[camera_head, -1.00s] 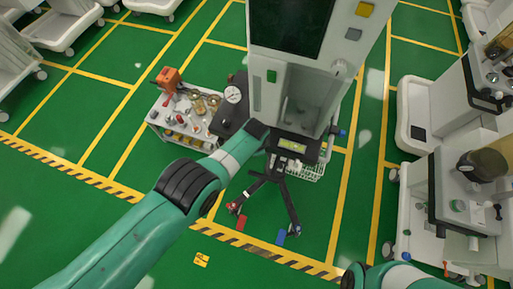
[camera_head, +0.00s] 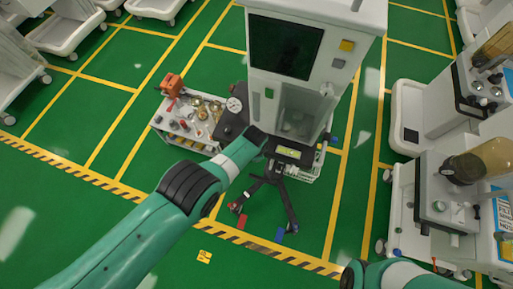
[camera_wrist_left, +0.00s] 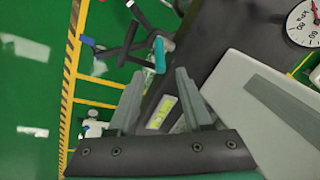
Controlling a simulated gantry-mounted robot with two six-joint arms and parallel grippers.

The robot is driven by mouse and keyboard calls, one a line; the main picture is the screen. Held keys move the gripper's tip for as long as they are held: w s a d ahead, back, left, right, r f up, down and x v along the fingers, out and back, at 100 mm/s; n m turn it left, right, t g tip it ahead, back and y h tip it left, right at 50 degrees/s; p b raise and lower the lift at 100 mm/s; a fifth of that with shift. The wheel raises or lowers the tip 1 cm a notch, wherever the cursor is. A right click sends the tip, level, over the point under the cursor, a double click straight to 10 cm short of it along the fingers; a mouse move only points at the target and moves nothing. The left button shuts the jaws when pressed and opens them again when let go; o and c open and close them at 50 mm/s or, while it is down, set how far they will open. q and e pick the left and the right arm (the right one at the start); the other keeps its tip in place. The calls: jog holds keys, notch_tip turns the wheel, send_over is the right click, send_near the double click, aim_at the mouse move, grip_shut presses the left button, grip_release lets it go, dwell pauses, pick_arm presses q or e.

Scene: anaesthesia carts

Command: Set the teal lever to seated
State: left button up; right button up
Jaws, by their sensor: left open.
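The teal lever (camera_wrist_left: 160,55) shows in the left wrist view as a short rounded bar at the edge of a dark surface. My left gripper (camera_wrist_left: 160,75) is open. The lever lies just beyond the gap between its fingertips, apparently not held; I cannot tell whether they touch. In the head view my left arm reaches the front of the middle anaesthesia cart (camera_head: 353,52), and its dark wrist hides the fingers and lever. I cannot read the lever's setting. My right arm shows only at the bottom right, with its gripper out of view.
A round dial (camera_head: 234,104) sits left of the wrist. A small trolley (camera_head: 186,128) with bottles and an orange item stands to the left. Black legs with red and blue ends (camera_head: 279,232) spread over the floor below. Another cart (camera_head: 432,205) stands at the right.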

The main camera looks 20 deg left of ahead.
notch_tip(320, 180, up, 7)
jog(key=p, duration=0.5)
